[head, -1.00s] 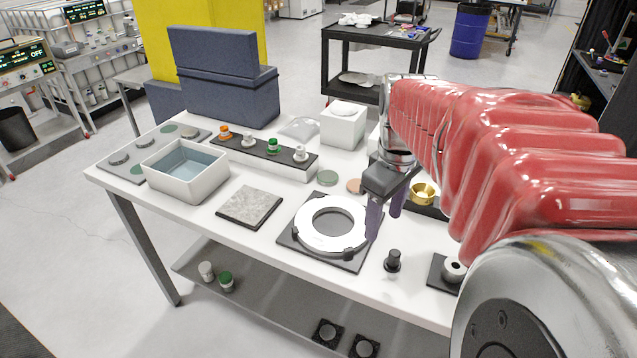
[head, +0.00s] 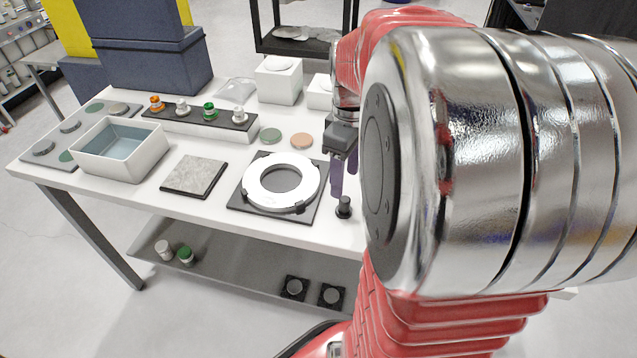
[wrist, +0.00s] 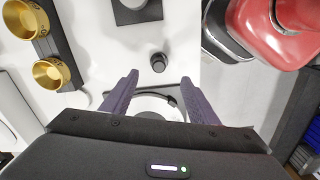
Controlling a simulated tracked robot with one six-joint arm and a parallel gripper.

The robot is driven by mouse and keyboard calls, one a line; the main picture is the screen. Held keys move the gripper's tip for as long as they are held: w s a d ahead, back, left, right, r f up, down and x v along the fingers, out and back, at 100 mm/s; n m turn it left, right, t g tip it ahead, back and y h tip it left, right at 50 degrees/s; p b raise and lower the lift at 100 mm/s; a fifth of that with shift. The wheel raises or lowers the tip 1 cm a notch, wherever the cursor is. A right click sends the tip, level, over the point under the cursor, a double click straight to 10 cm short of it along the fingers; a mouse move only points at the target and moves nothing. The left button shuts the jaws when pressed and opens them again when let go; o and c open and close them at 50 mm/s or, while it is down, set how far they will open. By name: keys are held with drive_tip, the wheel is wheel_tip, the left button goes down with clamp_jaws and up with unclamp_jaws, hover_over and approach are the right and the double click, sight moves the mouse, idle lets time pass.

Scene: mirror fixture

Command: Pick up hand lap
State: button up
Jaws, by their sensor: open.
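The small black knobbed piece, which I take to be the hand lap (head: 344,208), stands upright on the white table right of the ring fixture. It also shows in the wrist view (wrist: 158,63), just beyond my fingertips. My gripper (head: 341,186) has purple fingers pointing down and looks close above and behind this piece in the head view. In the wrist view my gripper (wrist: 160,79) is open, with nothing held between the fingers. The exact gap to the piece cannot be told.
A grey stone plate (head: 196,175) and a white water tray (head: 120,165) lie further left. My arm hides the table's right part.

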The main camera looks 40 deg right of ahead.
sight(345, 199)
drive_tip(key=shift+f, duration=2.3)
drive_tip(key=shift+s+d+f, duration=0.1)
drive_tip(key=shift+d+f, duration=0.05)
drive_tip(key=shift+f, duration=2.45)
drive_tip(key=shift+c, duration=0.5)
drive_tip(key=c, duration=1.1)
drive_tip(key=shift+r, duration=0.15)
wheel_tip(345, 199, up, 10)
drive_tip(key=shift+f, duration=0.1)
